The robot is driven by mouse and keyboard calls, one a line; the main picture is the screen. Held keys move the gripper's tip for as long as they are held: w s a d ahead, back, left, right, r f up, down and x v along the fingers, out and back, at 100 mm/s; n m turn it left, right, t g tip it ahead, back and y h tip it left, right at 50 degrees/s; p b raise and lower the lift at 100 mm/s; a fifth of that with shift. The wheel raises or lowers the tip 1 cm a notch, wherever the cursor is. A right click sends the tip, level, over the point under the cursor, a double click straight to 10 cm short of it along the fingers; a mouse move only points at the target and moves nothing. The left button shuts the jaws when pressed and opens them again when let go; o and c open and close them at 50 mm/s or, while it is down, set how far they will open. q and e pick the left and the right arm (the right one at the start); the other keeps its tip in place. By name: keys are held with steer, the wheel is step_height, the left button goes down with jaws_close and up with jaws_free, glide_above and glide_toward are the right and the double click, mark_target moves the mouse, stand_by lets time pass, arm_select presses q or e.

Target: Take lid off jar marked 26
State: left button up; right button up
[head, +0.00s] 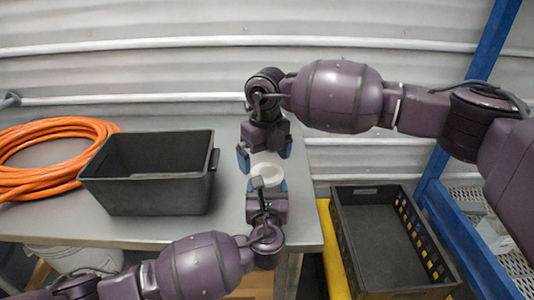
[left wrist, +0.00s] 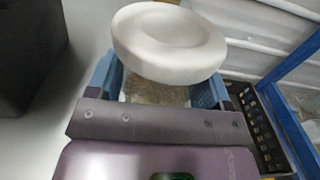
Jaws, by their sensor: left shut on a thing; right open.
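A jar with a round white lid (head: 267,173) is near the right end of the grey table. In the left wrist view the lid (left wrist: 168,42) sits on top of the jar, and the jar body (left wrist: 155,90) looks clear with brownish contents. My left gripper (head: 267,186) is shut around the jar body below the lid; its blue fingers show on both sides of it in the left wrist view. My right gripper (head: 265,155) is open, fingers pointing down, at the far side of the lid. Whether it touches the lid I cannot tell. No number shows on the jar.
A black bin (head: 150,205) stands on the table (head: 228,150) to the left, with a coiled orange hose (head: 40,150) beyond it. A black crate (head: 340,240) is to the right of the table, next to a blue rack (head: 450,220). A ribbed metal wall is behind.

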mark_target(267, 172)
steer(key=shift+a+r+m, duration=0.2)
steer(key=shift+r+m, duration=0.3)
steer(key=shift+r, duration=0.05)
steer(key=shift+r+m, duration=0.8)
steer(key=shift+m, duration=0.4)
steer(key=shift+w+d+r+m, duration=0.1)
steer(key=shift+d+r+m, duration=0.1)
steer(key=shift+m, duration=0.3)
steer(key=shift+d+r+m, duration=0.1)
steer(key=shift+r+m, duration=0.1)
steer(key=shift+m, duration=0.3)
steer(key=shift+d+m, duration=0.15)
steer(key=shift+m, duration=0.45)
steer(key=shift+f, duration=4.05)
steer(key=c, duration=0.9)
steer(key=n, duration=0.6)
steer(key=shift+n, duration=0.3)
